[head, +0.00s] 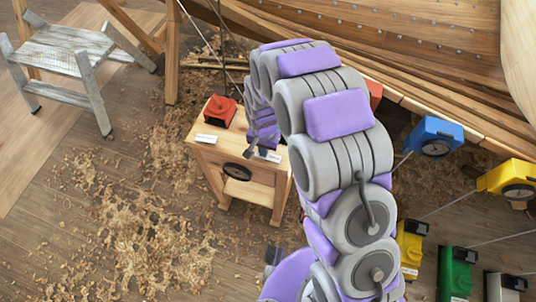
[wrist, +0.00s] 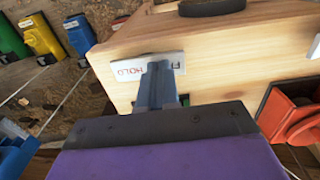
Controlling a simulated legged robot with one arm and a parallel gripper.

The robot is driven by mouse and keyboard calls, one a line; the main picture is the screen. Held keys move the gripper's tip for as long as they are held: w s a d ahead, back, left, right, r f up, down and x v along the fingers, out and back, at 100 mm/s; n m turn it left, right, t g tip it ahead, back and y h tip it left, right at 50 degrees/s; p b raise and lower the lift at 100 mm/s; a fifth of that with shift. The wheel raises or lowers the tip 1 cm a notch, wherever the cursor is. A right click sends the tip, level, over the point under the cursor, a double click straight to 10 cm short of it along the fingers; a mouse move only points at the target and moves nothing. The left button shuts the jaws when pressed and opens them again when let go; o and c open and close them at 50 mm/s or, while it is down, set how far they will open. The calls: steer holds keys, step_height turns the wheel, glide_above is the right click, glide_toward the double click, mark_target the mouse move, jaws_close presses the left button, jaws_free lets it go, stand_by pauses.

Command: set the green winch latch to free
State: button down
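My gripper (wrist: 158,72) reaches down over the top of a wooden stand (wrist: 110,50), with its blue-grey fingers close together. The fingertips stand in front of a white label (wrist: 135,70) reading HOLD, upside down in the wrist view, and cover its middle. An F shows on the label's other side. Small green bits (wrist: 186,100) show beside the fingers; the rest of the green winch and its latch is hidden behind my gripper. In the head view my gripper (head: 253,151) is near the label (head: 268,155) on the stand's right front edge. I cannot tell whether it touches the latch.
A red winch (head: 219,111) with its own label (head: 207,138) sits on the stand's left. A dark round wheel (head: 237,171) is on the stand's front. Blue (head: 436,136), yellow (head: 411,246) and other green (head: 456,272) units stand right. Shavings litter the floor.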

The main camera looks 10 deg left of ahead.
steer(key=shift+f, duration=0.2)
steer(key=shift+r+p, duration=1.3)
steer(key=shift+r, duration=2.2)
